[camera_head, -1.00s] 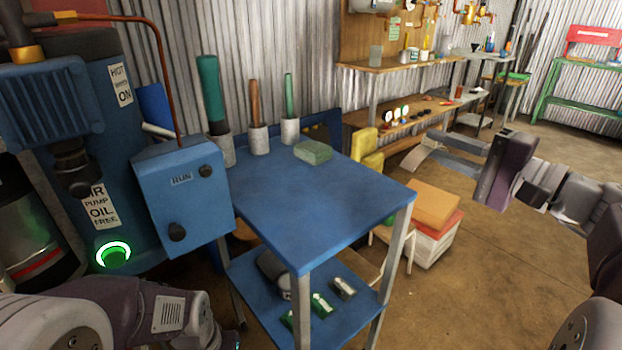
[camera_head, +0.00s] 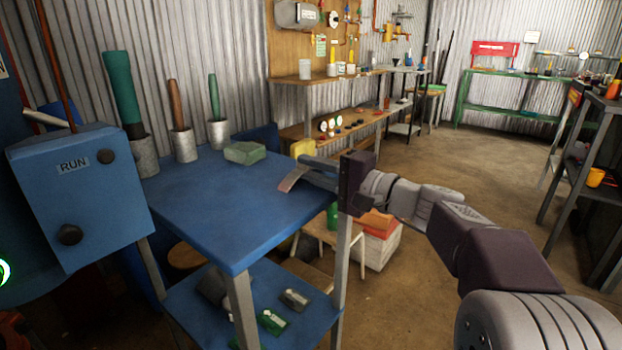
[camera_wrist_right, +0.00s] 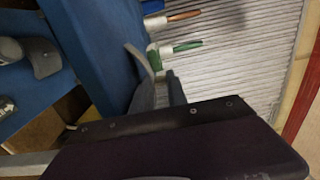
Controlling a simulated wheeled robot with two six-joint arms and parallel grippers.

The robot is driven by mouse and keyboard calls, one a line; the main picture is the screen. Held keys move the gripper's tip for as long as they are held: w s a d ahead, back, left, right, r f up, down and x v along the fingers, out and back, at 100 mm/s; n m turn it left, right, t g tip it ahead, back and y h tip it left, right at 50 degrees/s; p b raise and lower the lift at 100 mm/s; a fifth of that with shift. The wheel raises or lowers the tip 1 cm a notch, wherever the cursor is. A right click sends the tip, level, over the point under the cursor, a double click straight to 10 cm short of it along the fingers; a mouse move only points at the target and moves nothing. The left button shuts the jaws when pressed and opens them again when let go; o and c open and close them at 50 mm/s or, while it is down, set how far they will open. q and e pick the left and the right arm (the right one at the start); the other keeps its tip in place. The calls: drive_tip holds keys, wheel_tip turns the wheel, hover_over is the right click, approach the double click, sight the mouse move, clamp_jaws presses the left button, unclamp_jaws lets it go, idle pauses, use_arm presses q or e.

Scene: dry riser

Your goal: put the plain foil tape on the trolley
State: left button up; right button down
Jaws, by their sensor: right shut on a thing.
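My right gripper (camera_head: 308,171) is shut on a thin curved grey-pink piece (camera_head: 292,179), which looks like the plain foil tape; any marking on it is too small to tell. It is held at the right edge of the blue two-level stand (camera_head: 225,208), seemingly the trolley, and appears a little above its top. In the right wrist view the curved piece (camera_wrist_right: 139,60) shows at the fingertips, with the blue top (camera_wrist_right: 95,45) beside it. My left gripper is out of view.
A green block (camera_head: 244,153) and several rods in grey cups (camera_head: 183,145) stand along the back of the blue top. The rest of that top is clear. A blue RUN box (camera_head: 80,195) stands at its left, and dark and green items (camera_head: 272,321) lie on the lower shelf.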

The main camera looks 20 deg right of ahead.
drive_tip(key=c, duration=1.6)
unclamp_jaws()
drive_tip(key=shift+r, duration=0.15)
drive_tip(key=shift+s+d, duration=0.25)
drive_tip(key=p+v, duration=0.3)
drive_tip(key=v, duration=0.8)
drive_tip(key=shift+s+d, duration=0.1)
drive_tip(key=shift+s, duration=0.1)
